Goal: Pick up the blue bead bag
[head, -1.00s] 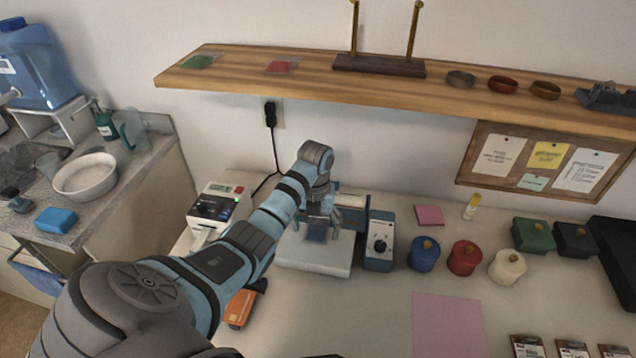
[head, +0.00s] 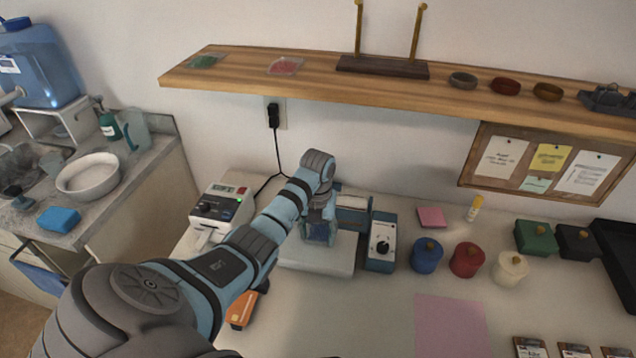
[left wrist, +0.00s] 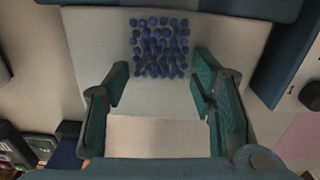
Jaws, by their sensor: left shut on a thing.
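The blue bead bag (left wrist: 160,47) shows in the left wrist view as a patch of blue beads on a pale surface. In the head view the bag (head: 319,236) is mostly hidden under my left gripper (head: 320,228), on the white platform (head: 335,262) of a blue-grey device. The bag's contact with the pads is hard to see. My right gripper is not in view.
A control box with a dial (head: 382,242) stands close right of the gripper. A label printer (head: 215,212) stands to its left. Blue, red and white jars (head: 467,259) are further right. A wooden shelf (head: 240,82) overhangs behind, with green and red bags.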

